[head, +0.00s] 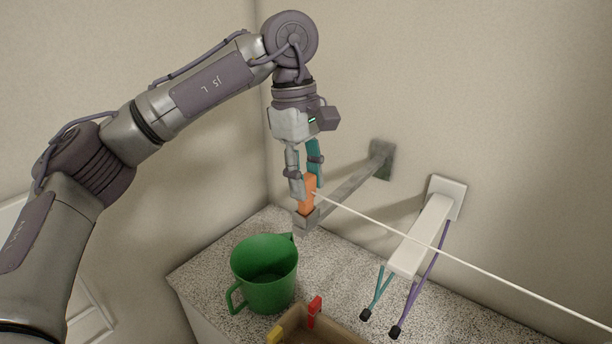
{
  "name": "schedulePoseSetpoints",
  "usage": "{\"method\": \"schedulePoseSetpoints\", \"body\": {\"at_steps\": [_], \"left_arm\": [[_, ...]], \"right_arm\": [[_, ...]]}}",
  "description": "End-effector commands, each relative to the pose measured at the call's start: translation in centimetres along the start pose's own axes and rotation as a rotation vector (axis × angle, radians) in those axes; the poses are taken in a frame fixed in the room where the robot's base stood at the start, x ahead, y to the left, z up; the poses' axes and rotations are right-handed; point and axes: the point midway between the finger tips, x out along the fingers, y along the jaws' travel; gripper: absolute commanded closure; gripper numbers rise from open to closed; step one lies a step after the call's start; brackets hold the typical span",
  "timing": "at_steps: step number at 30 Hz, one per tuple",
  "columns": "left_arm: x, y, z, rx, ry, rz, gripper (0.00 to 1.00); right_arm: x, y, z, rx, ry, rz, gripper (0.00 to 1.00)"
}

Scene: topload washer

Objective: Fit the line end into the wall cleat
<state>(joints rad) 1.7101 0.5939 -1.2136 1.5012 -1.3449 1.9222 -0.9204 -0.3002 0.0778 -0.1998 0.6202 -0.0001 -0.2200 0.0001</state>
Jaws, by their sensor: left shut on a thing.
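The line end is an orange block (307,190), with a taut white line (450,255) running from it to the lower right. My left gripper (306,178) points down from above and is shut on the orange block. The wall cleat is most likely the grey arm (345,187) reaching out from a dark plate (382,160) on the back wall. The orange block is right at the front tip of this arm, its lower end meeting the tip in the picture. I cannot tell whether it sits in the cleat or just above it. My right gripper is out of view.
A green jug (265,272) stands on the speckled counter (215,262) below. A white wall bracket (421,238) at the right carries teal and purple loops with black ends. A brown box (290,327) with red and yellow clips is at the front. The white line crosses the bracket.

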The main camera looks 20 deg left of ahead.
Motion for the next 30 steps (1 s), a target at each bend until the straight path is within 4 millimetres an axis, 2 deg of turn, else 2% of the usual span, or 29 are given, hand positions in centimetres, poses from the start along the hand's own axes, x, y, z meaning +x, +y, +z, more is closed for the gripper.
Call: {"method": "schedulePoseSetpoints", "body": {"at_steps": [21,22,26,30], "left_arm": [[1.8,0.0,-0.3,0.000,-0.001,-0.001,1.00],[1.7,0.0,-0.3,0.000,-0.001,-0.001,0.61],[1.7,0.0,-0.3,0.000,-0.001,-0.001,0.39],[1.7,0.0,-0.2,0.000,0.000,-0.001,0.37]], "right_arm": [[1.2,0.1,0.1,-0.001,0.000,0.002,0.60],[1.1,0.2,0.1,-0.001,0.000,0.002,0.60],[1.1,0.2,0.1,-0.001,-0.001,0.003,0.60],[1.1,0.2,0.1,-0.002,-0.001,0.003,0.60]]}}
